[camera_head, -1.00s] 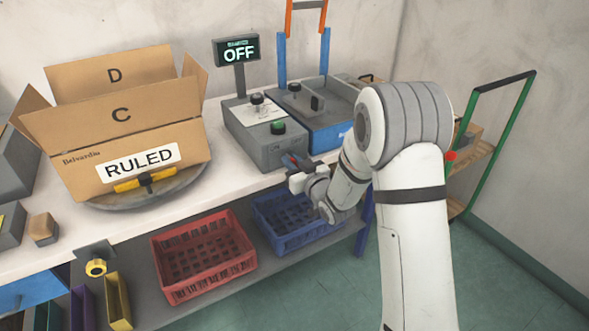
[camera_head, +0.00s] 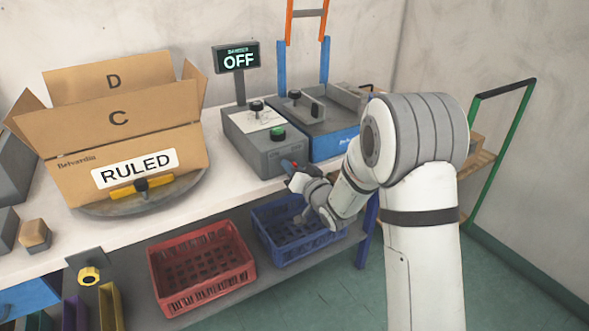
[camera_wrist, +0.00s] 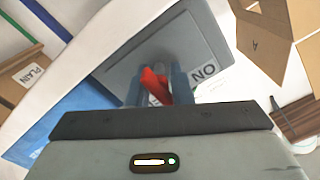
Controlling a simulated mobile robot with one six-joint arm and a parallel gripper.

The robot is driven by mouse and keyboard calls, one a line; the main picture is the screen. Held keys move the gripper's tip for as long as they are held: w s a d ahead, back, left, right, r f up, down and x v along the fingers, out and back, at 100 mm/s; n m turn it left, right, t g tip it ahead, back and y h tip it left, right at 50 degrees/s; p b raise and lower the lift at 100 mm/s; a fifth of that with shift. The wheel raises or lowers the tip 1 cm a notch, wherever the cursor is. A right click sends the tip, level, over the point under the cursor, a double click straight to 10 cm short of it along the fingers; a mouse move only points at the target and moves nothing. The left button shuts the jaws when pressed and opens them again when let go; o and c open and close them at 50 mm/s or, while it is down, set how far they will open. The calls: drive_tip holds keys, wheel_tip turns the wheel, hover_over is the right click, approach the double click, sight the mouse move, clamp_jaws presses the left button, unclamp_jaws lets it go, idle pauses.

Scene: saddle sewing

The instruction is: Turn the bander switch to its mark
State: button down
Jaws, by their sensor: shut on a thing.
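The bander is a grey box (camera_head: 266,148) on the bench, and its display (camera_head: 237,57) on a post reads OFF. The red bander switch (camera_wrist: 154,84) sits on the grey face of the box in the wrist view. It lies tilted between my fingertips. My gripper (camera_wrist: 157,90) is shut on it, and it also shows in the head view (camera_head: 290,168) at the front right of the box. An ON label (camera_wrist: 203,73) is printed to the right of the switch. Another marking behind the fingers is partly hidden.
A blue machine (camera_head: 325,138) stands right beside the bander. An open carton labelled RULED (camera_head: 125,145) sits on a turntable (camera_head: 185,185) to the left. Red (camera_head: 203,267) and blue (camera_head: 285,240) crates stand on the shelf below.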

drive_tip(key=shift+w+r, duration=0.1)
drive_tip(key=c, duration=1.3)
unclamp_jaws()
drive_tip(key=v, duration=0.8)
drive_tip(key=shift+w, duration=0.1)
drive_tip(key=shift+d, duration=0.1)
